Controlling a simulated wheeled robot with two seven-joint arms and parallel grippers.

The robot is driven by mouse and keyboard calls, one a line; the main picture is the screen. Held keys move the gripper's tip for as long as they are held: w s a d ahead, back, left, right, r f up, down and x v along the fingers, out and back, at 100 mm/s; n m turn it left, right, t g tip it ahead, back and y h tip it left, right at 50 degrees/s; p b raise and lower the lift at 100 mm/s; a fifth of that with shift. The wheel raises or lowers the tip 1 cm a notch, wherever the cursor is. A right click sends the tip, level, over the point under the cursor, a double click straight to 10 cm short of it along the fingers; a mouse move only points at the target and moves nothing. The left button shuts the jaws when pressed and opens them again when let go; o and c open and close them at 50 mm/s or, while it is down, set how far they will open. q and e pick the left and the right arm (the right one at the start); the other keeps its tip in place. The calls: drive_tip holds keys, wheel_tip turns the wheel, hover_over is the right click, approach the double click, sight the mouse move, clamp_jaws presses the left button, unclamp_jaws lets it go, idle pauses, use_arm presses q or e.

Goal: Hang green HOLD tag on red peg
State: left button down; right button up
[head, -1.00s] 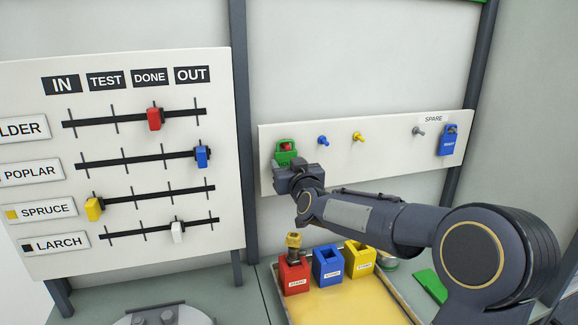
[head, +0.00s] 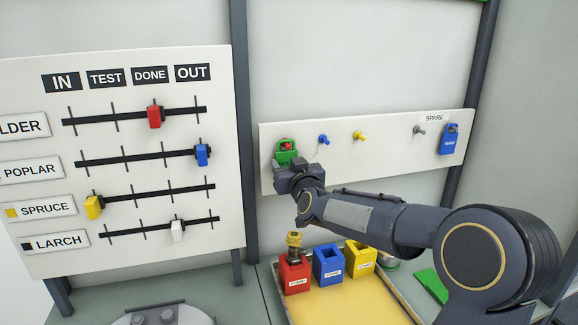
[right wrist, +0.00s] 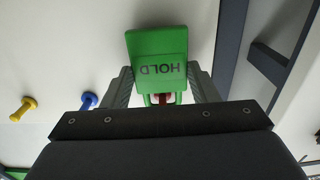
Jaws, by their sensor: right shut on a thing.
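The green HOLD tag (head: 287,157) is at the left end of the white peg panel. My right gripper (head: 291,167) is shut on its lower part, which the gripper partly hides in the head view. The red peg (head: 285,147) shows within the opening at the tag's top. The right wrist view, upside down, shows the tag (right wrist: 158,50) between the fingers of my right gripper (right wrist: 160,75), with some red of the peg (right wrist: 163,99) in its loop. I cannot tell how far the peg passes through or whether it bears the tag. My left gripper is not in view.
A blue peg (head: 323,140) and a yellow peg (head: 359,136) stand bare to the right. A blue tag (head: 450,143) hangs by the SPARE label. Red (head: 294,274), blue (head: 328,266) and yellow (head: 361,259) boxes stand below my right arm. A slider board (head: 130,240) is on the left.

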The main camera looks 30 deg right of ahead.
drive_tip(key=shift+f, duration=0.15)
drive_tip(key=o, duration=1)
drive_tip(key=shift+o, duration=0.2)
drive_tip(key=s+a+f+g+y, duration=0.2)
drive_tip(key=s+a+f+g, duration=0.2)
drive_tip(key=s, duration=0.8)
drive_tip(key=s+a+f+g+y, duration=0.3)
drive_tip(key=s+a+f, duration=0.4)
drive_tip(key=s, duration=0.6)
drive_tip(key=s+a+f+n+g+y+b, duration=0.1)
drive_tip(key=s+a+f+g+y, duration=0.2)
drive_tip(key=s+f, duration=0.6)
drive_tip(key=s+a+g, duration=0.1)
drive_tip(key=s+a, duration=0.1)
drive_tip(key=s, duration=0.1)
drive_tip(key=shift+s+a+g, duration=0.35)
drive_tip(key=shift+a+g, duration=0.05)
drive_tip(key=shift+f, duration=0.1)
